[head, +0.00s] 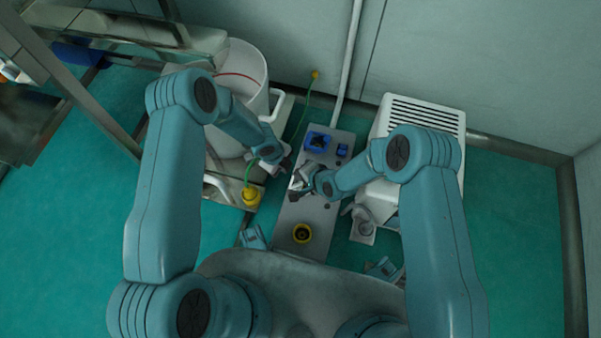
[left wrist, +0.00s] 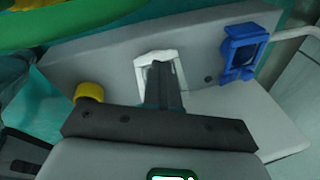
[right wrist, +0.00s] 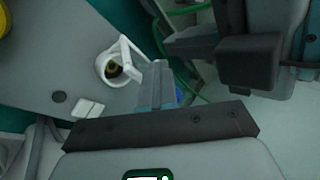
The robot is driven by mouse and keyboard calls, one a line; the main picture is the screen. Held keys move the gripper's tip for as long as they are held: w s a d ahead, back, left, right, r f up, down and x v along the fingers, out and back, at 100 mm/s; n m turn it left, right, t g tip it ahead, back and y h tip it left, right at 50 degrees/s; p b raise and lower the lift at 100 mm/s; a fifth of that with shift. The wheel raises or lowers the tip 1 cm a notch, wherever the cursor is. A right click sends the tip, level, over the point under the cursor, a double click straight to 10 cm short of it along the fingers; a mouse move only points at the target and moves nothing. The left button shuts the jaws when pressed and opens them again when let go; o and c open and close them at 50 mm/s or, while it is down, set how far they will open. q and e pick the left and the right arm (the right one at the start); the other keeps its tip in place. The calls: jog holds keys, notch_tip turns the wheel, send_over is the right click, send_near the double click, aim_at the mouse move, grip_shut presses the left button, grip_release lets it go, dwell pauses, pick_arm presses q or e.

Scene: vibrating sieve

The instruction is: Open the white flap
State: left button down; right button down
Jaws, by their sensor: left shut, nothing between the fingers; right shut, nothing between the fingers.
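The white flap (head: 300,178) is a small white part on the grey panel (head: 291,215), partly hidden by my right gripper in the head view. In the right wrist view the white flap (right wrist: 131,50) shows as a thin frame angled up beside a round white socket with a dark, yellowish opening. The left wrist view shows it as a white frame (left wrist: 148,58) behind the fingers. My right gripper (head: 306,182) (right wrist: 160,68) is shut and empty, close to the flap; contact is unclear. My left gripper (head: 287,168) (left wrist: 158,70) is shut and empty at the panel's left side.
A blue socket (head: 318,143) sits at the panel's far end and a yellow-ringed socket (head: 302,233) at its near end. A yellow plug (head: 250,195) on a green cable is at the left. A white bucket (head: 246,62) and a white vented box (head: 392,114) flank the panel.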

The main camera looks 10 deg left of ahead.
pick_arm(q)
jog(key=c, duration=1.9)
grip_release()
pick_arm(e)
jog(key=shift+w, duration=0.15)
pick_arm(q)
jog(key=o, duration=1)
